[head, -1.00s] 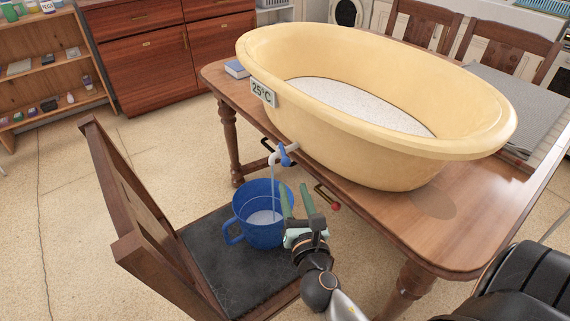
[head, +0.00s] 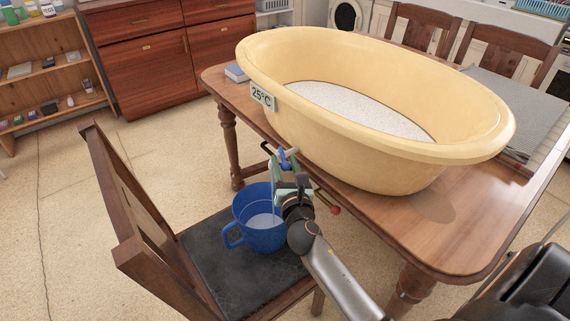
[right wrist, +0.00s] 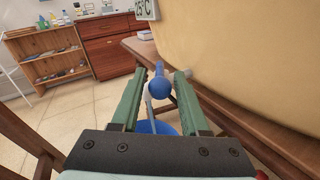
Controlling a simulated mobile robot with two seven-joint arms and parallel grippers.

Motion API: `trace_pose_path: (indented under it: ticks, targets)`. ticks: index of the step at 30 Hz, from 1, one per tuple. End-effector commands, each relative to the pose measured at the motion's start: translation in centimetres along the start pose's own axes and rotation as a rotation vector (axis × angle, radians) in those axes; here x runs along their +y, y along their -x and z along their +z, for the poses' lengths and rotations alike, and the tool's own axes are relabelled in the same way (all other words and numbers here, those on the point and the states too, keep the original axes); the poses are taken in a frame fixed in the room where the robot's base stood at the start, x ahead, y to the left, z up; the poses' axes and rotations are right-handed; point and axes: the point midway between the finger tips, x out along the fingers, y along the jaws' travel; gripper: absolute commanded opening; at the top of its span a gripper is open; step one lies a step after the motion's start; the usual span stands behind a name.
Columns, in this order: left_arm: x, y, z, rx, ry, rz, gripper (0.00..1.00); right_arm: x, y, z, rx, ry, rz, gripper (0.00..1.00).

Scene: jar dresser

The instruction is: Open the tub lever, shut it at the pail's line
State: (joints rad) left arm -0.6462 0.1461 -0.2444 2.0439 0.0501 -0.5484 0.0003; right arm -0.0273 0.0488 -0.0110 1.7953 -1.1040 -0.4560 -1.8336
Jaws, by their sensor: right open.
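The yellow tub (head: 350,150) stands on the wooden table, with pale contents inside. Its spout with the blue lever (head: 283,157) sticks out from the tub's near side. A thin stream runs from the spout into the blue pail (head: 246,236), which holds some water; I cannot read its line clearly. My right gripper (head: 286,173) is open at the spout. In the right wrist view its green fingers (right wrist: 160,76) stand on either side of the blue lever (right wrist: 159,87), with gaps visible. The pail (right wrist: 166,128) is partly hidden behind the gripper there. My left gripper is out of view.
The pail stands on the dark seat of a wooden chair (head: 122,205). The table (head: 450,235) edge runs close beside my right gripper, with a red-tipped handle (head: 334,210) below it. A 25°C sign (head: 262,96) hangs on the tub.

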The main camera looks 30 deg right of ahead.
Motion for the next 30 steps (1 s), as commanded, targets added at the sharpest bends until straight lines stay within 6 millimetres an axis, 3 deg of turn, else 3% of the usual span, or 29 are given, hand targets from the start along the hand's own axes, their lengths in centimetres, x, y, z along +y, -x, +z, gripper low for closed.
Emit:
trace_pose_path:
  ticks: [2,13,30]
  targets:
    - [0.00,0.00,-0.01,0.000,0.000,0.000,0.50,-0.01,0.02,0.00,0.000,0.000,0.000,0.41]
    - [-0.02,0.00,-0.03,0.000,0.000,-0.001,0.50,0.01,0.05,-0.01,0.000,0.000,0.000,0.00]
    - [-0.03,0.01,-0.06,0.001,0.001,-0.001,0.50,0.02,0.07,-0.04,0.001,0.000,0.000,0.00]
